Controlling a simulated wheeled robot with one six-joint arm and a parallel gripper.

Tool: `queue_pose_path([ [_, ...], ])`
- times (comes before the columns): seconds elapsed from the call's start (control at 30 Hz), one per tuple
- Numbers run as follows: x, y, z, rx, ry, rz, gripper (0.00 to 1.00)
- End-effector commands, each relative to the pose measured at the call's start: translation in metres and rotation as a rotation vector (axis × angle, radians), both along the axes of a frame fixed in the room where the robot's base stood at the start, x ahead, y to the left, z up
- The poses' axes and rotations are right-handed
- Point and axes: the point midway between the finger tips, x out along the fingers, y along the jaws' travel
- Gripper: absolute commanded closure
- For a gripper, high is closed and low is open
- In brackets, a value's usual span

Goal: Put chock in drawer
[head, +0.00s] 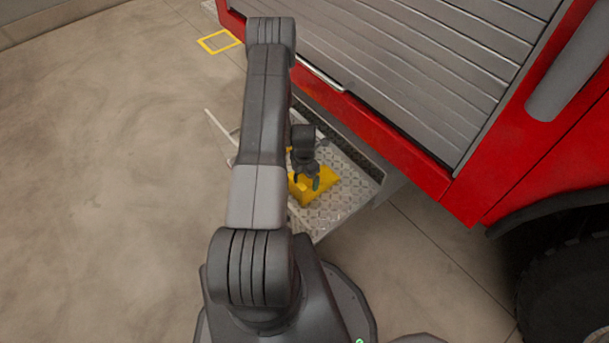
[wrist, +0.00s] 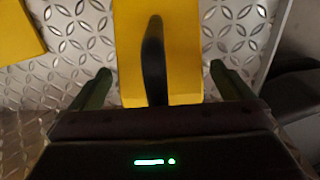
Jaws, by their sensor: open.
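A yellow chock (head: 324,184) lies on the patterned metal floor of the pulled-out drawer (head: 352,190). In the wrist view the chock (wrist: 184,40) has a dark handle (wrist: 154,60) along its middle. My gripper (head: 305,182) is just above the chock, and its fingers (wrist: 160,72) are open to either side of the handle with gaps visible. A second yellow piece (wrist: 18,35), probably another chock, lies on the drawer floor at the left of the wrist view. My arm hides much of the drawer in the head view.
A red truck body (head: 400,155) with a closed grey shutter (head: 420,70) stands behind and right of the drawer. A dark wheel (head: 565,285) is at lower right. A yellow square outline (head: 219,41) is marked on the floor. The concrete at left is clear.

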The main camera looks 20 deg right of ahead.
Motion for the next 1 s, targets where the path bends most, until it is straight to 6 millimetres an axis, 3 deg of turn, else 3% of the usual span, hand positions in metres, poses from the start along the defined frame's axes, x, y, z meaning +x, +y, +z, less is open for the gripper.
queue_pose_path([
  [0.3, 0.001, -0.001, 0.070, -0.002, -0.004, 0.000, 0.00],
  [0.5, 0.001, -0.001, 0.102, -0.001, -0.003, 0.000, 0.00],
  [0.7, 0.001, 0.000, 0.115, -0.001, -0.001, 0.000, 0.00],
  [1.0, 0.001, 0.000, 0.115, -0.001, -0.001, 0.000, 0.00],
])
